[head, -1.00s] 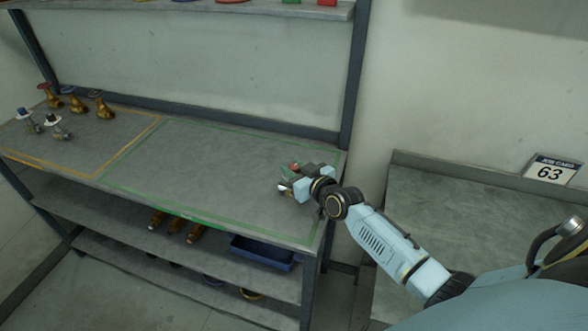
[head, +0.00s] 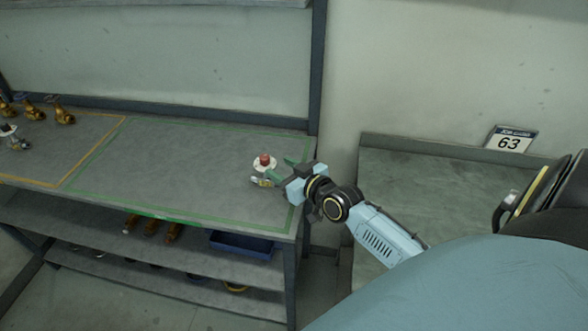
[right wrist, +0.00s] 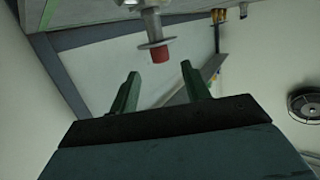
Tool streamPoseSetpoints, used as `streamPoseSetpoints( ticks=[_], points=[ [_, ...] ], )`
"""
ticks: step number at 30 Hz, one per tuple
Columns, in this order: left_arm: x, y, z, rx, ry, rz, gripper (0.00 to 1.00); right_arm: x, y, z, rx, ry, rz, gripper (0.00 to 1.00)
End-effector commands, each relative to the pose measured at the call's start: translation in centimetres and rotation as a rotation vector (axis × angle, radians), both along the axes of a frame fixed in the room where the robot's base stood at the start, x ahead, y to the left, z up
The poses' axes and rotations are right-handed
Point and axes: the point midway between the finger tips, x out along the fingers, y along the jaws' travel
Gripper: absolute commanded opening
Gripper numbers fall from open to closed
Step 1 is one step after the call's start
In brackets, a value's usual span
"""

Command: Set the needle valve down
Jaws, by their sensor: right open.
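The needle valve (head: 264,162) has a red knob, a pale disc under it and a metal body. It stands upright on the bench inside the green outlined area, near its right end. My right gripper (head: 281,168) is open beside the valve, on its right. In the right wrist view the open fingers (right wrist: 160,88) are apart, and the valve's red knob (right wrist: 161,54) shows beyond them with nothing between the fingers. My left gripper is not in view.
Several brass valves (head: 34,110) and another small valve (head: 14,138) stand in the orange outlined area at left. The green area's middle is clear. A blue bin (head: 242,244) sits on the lower shelf.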

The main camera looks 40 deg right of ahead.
Motion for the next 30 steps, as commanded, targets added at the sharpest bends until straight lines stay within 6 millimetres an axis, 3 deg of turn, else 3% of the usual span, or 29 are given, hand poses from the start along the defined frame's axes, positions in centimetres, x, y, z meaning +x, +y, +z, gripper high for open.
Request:
streamPoseSetpoints(
  ticks=[3, 10, 30],
  points=[
    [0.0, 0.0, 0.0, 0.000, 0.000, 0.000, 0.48, -2.1, -0.2, 0.4, -0.001, 0.002, 0.001, 0.47],
    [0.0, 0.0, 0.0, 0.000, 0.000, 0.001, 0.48, -4.1, -0.4, 0.8, -0.002, 0.001, 0.000, 0.47],
    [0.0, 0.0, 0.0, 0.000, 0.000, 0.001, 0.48, -4.4, -0.2, 0.8, -0.001, 0.007, 0.004, 0.47]
  ],
)
